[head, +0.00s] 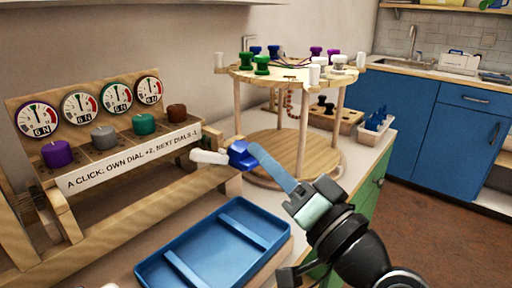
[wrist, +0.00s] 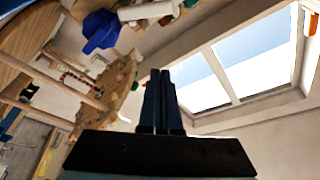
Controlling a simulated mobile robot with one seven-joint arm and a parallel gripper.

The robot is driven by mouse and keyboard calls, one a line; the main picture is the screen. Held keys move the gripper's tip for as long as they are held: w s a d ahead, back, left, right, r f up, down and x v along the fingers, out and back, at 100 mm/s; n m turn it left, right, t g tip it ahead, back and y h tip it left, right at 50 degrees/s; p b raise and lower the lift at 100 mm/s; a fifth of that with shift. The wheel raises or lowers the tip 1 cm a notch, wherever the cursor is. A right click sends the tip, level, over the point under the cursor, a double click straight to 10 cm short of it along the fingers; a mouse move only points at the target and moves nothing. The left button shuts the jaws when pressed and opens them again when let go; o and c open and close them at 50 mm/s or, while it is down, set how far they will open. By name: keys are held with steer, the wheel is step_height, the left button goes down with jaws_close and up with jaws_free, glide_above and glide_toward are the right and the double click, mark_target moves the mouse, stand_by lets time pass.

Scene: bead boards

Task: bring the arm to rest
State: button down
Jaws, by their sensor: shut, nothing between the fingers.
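My gripper (head: 256,150) reaches up and left from the lower right of the head view, over the worktop. Its long narrow fingers are shut with nothing between them. In the wrist view the dark fingers (wrist: 160,75) stand close together. In the head view the fingertips overlap a blue piece (head: 239,157) beside a white cylinder (head: 210,157); I cannot tell from this view whether they touch. In the wrist view the blue piece (wrist: 100,32) and the white cylinder (wrist: 150,10) lie apart from the fingertips.
A wooden dial board (head: 92,165) with several dials and coloured knobs stands at left. A blue tray (head: 185,278) lies in front. A round two-level wooden stand (head: 297,113) with several spools is close beyond the fingers. A small white bin (head: 376,137) stands further back.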

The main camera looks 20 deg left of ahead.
stand_by(0.4)
steer(key=s+d+r+t+h, duration=0.1)
steer(key=d+r+t+h, duration=0.25)
steer(key=r+t, duration=0.2)
steer(key=d+r+t+h, duration=0.3)
steer(key=r+t+h, duration=0.15)
steer(key=r, duration=0.25)
steer(key=s+d+r+m+t+h+p, duration=0.1)
steer(key=s+d+r+t+h, duration=0.2)
steer(key=s+r+h, duration=0.25)
steer(key=s+d+r+m+t+h, duration=0.1)
steer(key=s+d+r+t+h, duration=0.25)
steer(key=s+r, duration=0.2)
step_height(320, 180, up, 30)
steer(key=w+p, duration=0.1)
steer(key=p, duration=2.9)
steer(key=shift+w+a+r+g, duration=0.15)
steer(key=shift+a+g, duration=0.1)
steer(key=shift+g, duration=0.1)
